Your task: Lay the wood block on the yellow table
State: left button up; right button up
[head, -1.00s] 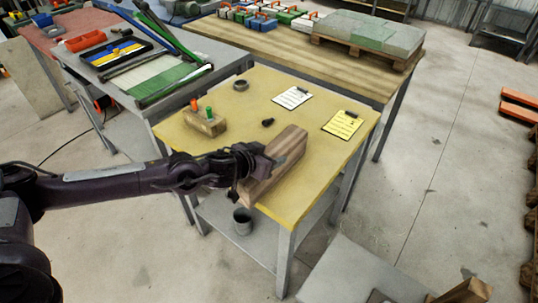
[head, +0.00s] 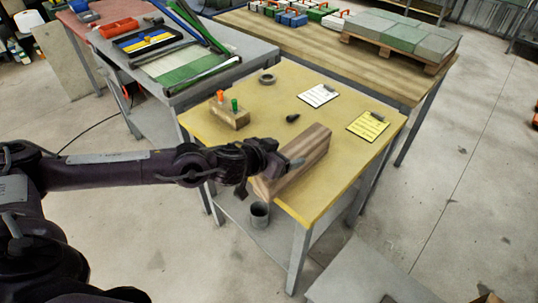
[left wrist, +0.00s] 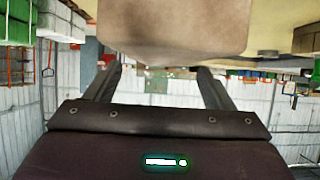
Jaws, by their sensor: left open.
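The wood block (head: 306,158) is a long brown striped beam. It lies along the front left edge of the yellow table (head: 345,160), and its near end seems to reach that edge. My left gripper (head: 288,163) is at the left side of the block, close to its upper part; the head view does not show whether they touch. In the left wrist view the two fingers (left wrist: 160,75) stand wide apart with nothing between them, and the block (left wrist: 175,28) fills the top middle just beyond them. My right gripper is not in view.
On the table are a small wooden holder (head: 229,117) with orange and green pegs, a tape ring (head: 267,78), a dark small part (head: 292,118), a white clipboard (head: 318,95) and a yellow clipboard (head: 368,126). A grey cup (head: 259,214) stands on the shelf below.

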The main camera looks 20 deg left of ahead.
pick_arm(q)
jog(key=v, duration=0.8)
jog(key=s+d, duration=0.4)
jog(key=d, duration=0.9)
jog(key=s+a+f+n+g+y, duration=0.2)
jog(key=s+a+f+g+y, duration=0.2)
jog(key=s+a+f+g, duration=0.65)
jog(key=s+f+t, duration=0.1)
jog(key=s+f, duration=0.1)
jog(key=f, duration=1.3)
jog(key=s+f, duration=0.2)
jog(key=f, duration=1.3)
jog(key=s+a+f, duration=0.2)
jog(key=s+f, duration=0.7)
jog(key=s, duration=0.1)
jog(key=s+a+f+g, duration=0.1)
jog(key=s+a+f, duration=0.1)
jog(key=s+f, duration=0.7)
jog(key=shift+s+f, duration=0.3)
jog(key=shift+s, duration=0.25)
